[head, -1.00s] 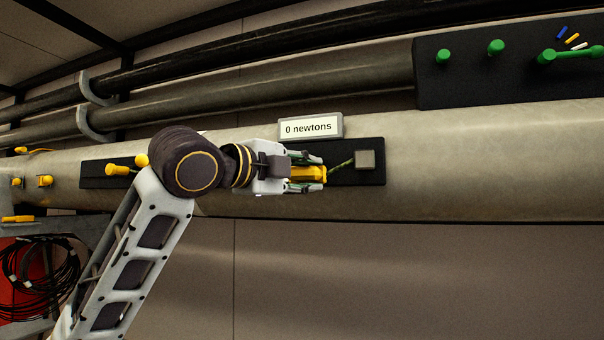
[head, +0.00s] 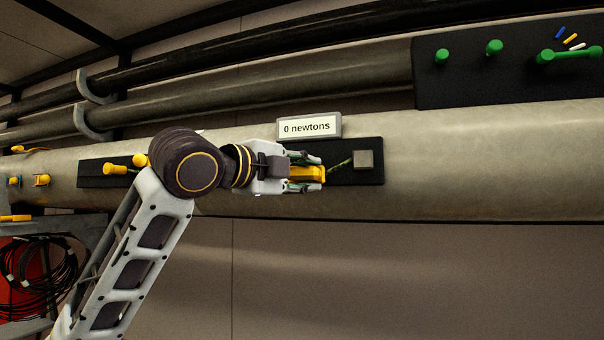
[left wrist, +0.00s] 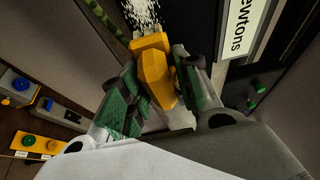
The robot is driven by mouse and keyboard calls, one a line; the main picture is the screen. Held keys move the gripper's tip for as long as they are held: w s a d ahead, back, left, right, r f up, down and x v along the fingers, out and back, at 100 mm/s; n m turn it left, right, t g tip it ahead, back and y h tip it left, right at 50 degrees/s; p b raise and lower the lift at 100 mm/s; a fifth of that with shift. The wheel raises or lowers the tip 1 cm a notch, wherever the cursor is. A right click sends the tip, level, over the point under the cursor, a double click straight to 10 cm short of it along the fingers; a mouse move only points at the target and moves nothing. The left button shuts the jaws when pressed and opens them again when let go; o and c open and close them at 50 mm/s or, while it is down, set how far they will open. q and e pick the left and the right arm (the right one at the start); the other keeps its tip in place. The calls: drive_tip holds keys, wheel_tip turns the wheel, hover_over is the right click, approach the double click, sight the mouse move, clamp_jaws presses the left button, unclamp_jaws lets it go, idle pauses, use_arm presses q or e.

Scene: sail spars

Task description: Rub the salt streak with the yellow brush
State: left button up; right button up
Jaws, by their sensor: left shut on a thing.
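My left gripper (head: 304,173) is shut on the yellow brush (head: 308,174), in front of the dark panel on the pale spar. In the left wrist view the brush (left wrist: 154,68) sits between the green-padded fingers (left wrist: 152,88). The salt streak (left wrist: 142,14), a speckled white patch, lies just beyond the brush's far end. I cannot tell whether the brush touches it. I cannot make the streak out in the head view. My right gripper is not in view.
A display (head: 309,127) reading "0 newtons" stands above the panel. A grey block (head: 364,160) and a thin green line (head: 340,164) are right of the gripper. Yellow pegs (head: 115,169) are at left; a black board with green pegs (head: 494,48) is upper right.

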sight(291, 181)
use_arm(q)
drive_tip(key=shift+w+d, duration=0.1)
drive_tip(key=shift+w, duration=0.25)
drive_tip(key=shift+w+d+p, duration=0.15)
drive_tip(key=shift+w+p, duration=0.3)
idle(0.5)
drive_tip(key=shift+w+a+p, duration=0.15)
drive_tip(key=shift+w+a, duration=0.05)
drive_tip(key=shift+a, duration=0.5)
drive_tip(key=shift+w+a+p, duration=0.15)
drive_tip(key=shift+a, duration=0.55)
drive_tip(key=shift+w+a, duration=0.15)
drive_tip(key=shift+a, duration=0.45)
